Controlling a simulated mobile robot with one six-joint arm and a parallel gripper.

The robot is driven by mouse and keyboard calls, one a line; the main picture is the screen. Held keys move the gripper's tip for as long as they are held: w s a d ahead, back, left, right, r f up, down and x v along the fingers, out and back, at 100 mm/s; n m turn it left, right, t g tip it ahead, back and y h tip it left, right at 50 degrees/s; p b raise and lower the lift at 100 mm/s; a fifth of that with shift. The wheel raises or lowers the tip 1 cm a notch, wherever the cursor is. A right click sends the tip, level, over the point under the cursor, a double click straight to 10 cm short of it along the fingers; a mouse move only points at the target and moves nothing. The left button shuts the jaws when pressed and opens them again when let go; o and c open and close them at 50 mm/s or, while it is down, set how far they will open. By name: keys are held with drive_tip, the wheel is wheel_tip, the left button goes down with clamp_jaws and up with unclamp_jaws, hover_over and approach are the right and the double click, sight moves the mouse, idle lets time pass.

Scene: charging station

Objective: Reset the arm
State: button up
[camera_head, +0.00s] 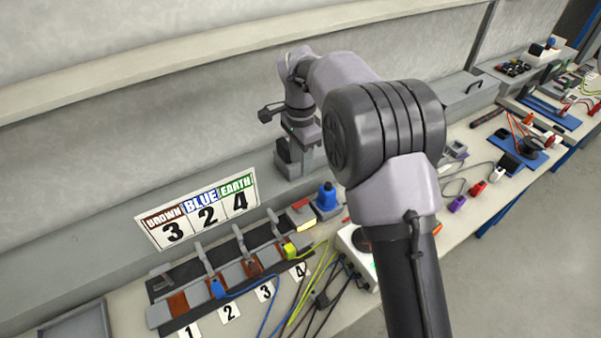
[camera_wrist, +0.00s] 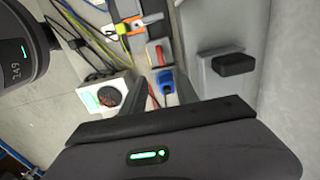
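My arm reaches from the lower right of the head view up toward the back wall, then bends down at the wrist. I see nothing held. My forearm hides part of the bench in the head view.
A label sign (camera_head: 197,213) reads brown 3, blue 2, earth 4. Below it is a terminal row (camera_head: 232,275) with several levers and blue and yellow-green wires. A white box (camera_head: 357,250) is partly behind my arm. Plugs, cables and blue trays (camera_head: 553,112) lie at right.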

drive_tip(key=shift+r, duration=0.75)
drive_tip(key=s+d+r+n+t+y+b, duration=0.1)
drive_tip(key=s+d+r+n+b, duration=0.1)
drive_tip(key=s+d+r, duration=0.4)
drive_tip(key=s+d+r+n+t+b, duration=0.1)
drive_tip(key=s+d+r+t+b, duration=0.15)
drive_tip(key=s+r, duration=0.4)
drive_tip(key=s+d+f+n+t+b, duration=0.1)
drive_tip(key=s+d+f+n, duration=0.1)
drive_tip(key=s, duration=0.7)
drive_tip(key=s+d+f+n+t+y+b, duration=0.1)
drive_tip(key=s+f, duration=0.4)
drive_tip(key=s, duration=0.5)
drive_tip(key=shift+s+d+n, duration=0.15)
drive_tip(key=shift+d+n, duration=0.35)
drive_tip(key=shift+d, duration=0.05)
idle(1.2)
